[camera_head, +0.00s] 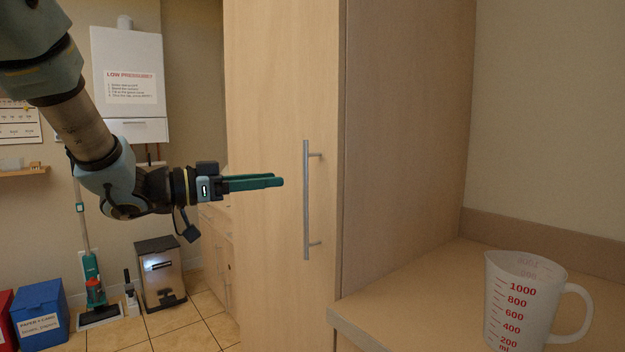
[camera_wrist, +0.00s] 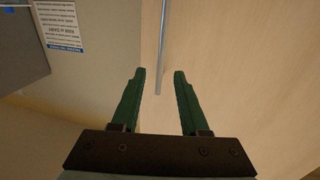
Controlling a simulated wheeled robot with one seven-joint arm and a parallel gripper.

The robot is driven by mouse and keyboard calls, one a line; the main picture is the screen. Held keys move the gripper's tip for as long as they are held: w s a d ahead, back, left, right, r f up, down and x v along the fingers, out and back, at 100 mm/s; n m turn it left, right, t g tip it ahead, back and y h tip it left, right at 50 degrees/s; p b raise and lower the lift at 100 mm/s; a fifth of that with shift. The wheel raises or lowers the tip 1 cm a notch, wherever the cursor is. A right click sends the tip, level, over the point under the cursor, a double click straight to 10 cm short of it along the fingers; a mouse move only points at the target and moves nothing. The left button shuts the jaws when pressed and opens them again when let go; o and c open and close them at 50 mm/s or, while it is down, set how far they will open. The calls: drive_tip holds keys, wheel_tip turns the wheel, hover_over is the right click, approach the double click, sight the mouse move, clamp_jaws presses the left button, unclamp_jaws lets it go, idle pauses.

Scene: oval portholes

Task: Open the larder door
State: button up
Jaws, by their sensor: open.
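The larder door (camera_head: 270,150) is a tall pale wood panel, and it looks shut. Its handle (camera_head: 306,200) is a vertical grey metal bar on two short posts near the door's right edge. My gripper (camera_head: 278,181) is left of the handle in the head view, its green fingers pointing right towards the bar, with a gap between. In the wrist view my gripper (camera_wrist: 159,72) is open and empty. The handle (camera_wrist: 162,45) shows there as a thin bar, its lower end in line with the space between the fingertips. The door (camera_wrist: 240,60) fills the right side.
A worktop (camera_head: 400,290) with a measuring jug (camera_head: 518,305) stands to the right of the larder. A pedal bin (camera_head: 160,272), a blue box (camera_head: 40,312) and a floor cleaner (camera_head: 92,285) stand at the back left. Tiled floor (camera_head: 180,322) is clear before the bin.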

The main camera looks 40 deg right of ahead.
sight(306, 176)
drive_tip(key=p+x, duration=0.2)
drive_tip(key=x, duration=0.6)
drive_tip(key=shift+d, duration=0.4)
clamp_jaws()
idle(0.9)
